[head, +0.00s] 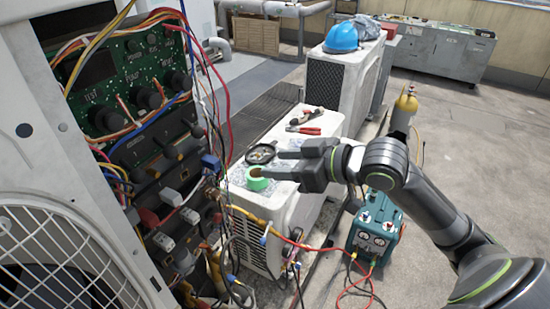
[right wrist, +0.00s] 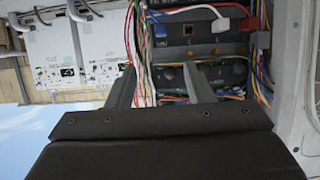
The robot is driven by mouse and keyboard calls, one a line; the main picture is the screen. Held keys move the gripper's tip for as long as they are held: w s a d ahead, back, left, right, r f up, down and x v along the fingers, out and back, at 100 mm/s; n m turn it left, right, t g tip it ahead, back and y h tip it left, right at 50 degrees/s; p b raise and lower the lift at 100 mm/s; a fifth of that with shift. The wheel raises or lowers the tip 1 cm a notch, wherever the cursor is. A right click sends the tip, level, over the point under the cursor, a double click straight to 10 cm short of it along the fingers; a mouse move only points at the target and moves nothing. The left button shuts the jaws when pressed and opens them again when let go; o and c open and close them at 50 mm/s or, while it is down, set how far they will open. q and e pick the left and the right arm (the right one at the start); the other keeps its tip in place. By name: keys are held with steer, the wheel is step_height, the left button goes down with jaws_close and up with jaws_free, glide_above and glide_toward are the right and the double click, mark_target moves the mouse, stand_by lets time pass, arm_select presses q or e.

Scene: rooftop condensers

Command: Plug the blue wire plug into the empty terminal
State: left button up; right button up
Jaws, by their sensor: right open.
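The panel's terminal block (head: 165,190) carries white and red plugs; which terminal is empty I cannot tell in the head view. My right gripper (head: 277,160) is open and empty, right of the blue plug and apart from it. It also shows in the right wrist view (right wrist: 160,75). My left gripper is not in view.
Loose wires (head: 224,100) hang along the panel's right side. A condenser top (head: 285,150) holds a green tape roll (head: 255,184), a dark dish (head: 261,153) and red pliers (head: 303,130). A teal machine (head: 377,228) and a yellow cylinder (head: 404,108) stand right.

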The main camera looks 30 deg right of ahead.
mark_target(217, 163)
steer(key=p+x, duration=0.2)
steer(key=x, duration=1.5)
steer(key=shift+w+a+p, duration=0.15)
steer(key=shift+p, duration=0.25)
jaws_close()
stand_by(0.3)
